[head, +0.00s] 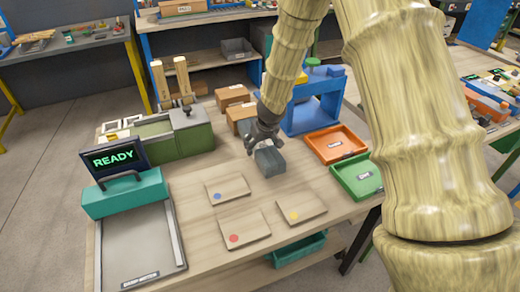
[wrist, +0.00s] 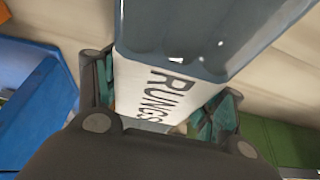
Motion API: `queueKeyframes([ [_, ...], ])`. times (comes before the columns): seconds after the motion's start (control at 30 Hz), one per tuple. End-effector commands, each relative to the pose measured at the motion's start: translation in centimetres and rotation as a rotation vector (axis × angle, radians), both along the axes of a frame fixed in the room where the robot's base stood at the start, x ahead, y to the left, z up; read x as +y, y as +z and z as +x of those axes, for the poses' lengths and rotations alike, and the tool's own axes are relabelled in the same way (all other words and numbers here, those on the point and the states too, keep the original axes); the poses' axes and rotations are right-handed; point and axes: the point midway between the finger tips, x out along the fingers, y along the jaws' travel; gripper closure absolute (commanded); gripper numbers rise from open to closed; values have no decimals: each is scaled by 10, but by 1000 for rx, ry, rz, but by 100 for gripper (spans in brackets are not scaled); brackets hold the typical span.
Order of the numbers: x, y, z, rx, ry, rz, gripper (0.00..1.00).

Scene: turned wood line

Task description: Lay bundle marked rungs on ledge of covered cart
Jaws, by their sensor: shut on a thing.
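My gripper (head: 264,133) reaches down over the middle of the wooden table in the head view. It is shut on a grey-blue bundle (head: 269,161), which hangs below the fingers; I cannot tell whether it touches the table top. In the wrist view the bundle (wrist: 180,35) lies between the finger pads, and its white label (wrist: 150,90) reads RUNGS. No covered cart or ledge can be made out in either view.
Three flat boards with coloured dots lie in front, one with a blue dot (head: 227,190). An orange tray (head: 335,145) and a green tray (head: 357,177) stand right. A blue stand (head: 312,115) and cardboard boxes are behind. A READY screen (head: 113,158) stands left.

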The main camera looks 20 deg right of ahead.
Motion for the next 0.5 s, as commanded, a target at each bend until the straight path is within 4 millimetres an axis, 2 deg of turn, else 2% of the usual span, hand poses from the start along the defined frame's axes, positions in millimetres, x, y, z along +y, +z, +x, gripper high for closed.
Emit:
queueKeyframes([
  [0.3, 0, -25, 0, -1, -1, 3, 74],
  [0.5, 0, -28, 1, -2, -2, 1, 74],
])
